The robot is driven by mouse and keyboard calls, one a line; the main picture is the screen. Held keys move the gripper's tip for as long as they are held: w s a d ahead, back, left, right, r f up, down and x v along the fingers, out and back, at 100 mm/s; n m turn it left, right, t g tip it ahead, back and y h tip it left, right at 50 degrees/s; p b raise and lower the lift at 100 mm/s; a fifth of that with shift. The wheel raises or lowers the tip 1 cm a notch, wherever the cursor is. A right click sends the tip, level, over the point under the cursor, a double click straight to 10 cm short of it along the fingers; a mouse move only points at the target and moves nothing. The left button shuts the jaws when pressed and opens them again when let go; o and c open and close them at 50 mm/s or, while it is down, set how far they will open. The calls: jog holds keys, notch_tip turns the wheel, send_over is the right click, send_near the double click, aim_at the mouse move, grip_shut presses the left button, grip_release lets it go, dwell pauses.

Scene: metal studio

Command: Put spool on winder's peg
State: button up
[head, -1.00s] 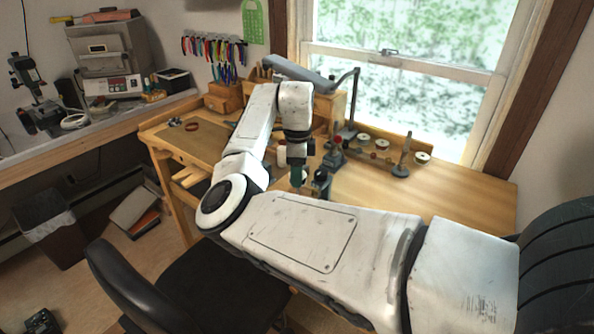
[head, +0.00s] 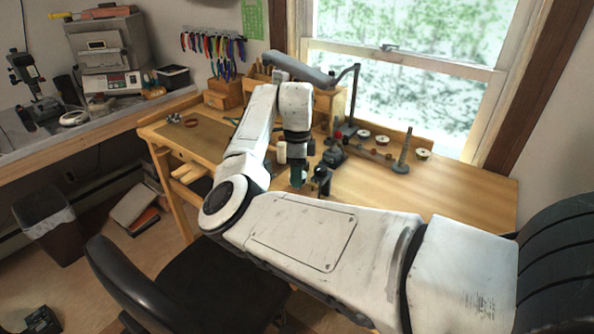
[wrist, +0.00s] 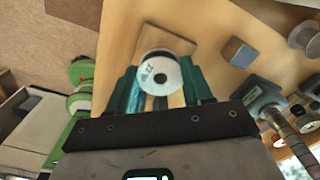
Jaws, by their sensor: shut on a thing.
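The spool (wrist: 158,74) is white, with its round end face and dark centre hole toward the wrist camera. My gripper (wrist: 160,88) has teal fingers on both sides of it and is shut on it. In the head view my gripper (head: 298,178) hangs low over the bench, and I cannot make out the spool there. A grey device with a red knob (head: 336,154), perhaps the winder, stands just right of and behind my gripper. A tapered upright post on a dark base (head: 402,152) stands farther right. I cannot tell for certain which carries the winder's peg.
Several spools (head: 364,134) stand on the bench behind the grey device. A lamp arm (head: 352,95) rises near the window. In the wrist view, a wooden block (wrist: 172,40) and a grey cube (wrist: 238,51) lie below. The bench's right side (head: 450,185) is clear.

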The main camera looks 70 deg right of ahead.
jog(key=shift+f+b, duration=0.45)
jog(key=shift+f, duration=0.9)
jog(key=o, duration=1.1)
notch_tip(320, 180, up, 11)
jog(key=shift+f+b, duration=0.1)
jog(key=shift+b, duration=0.65)
dwell(0.3)
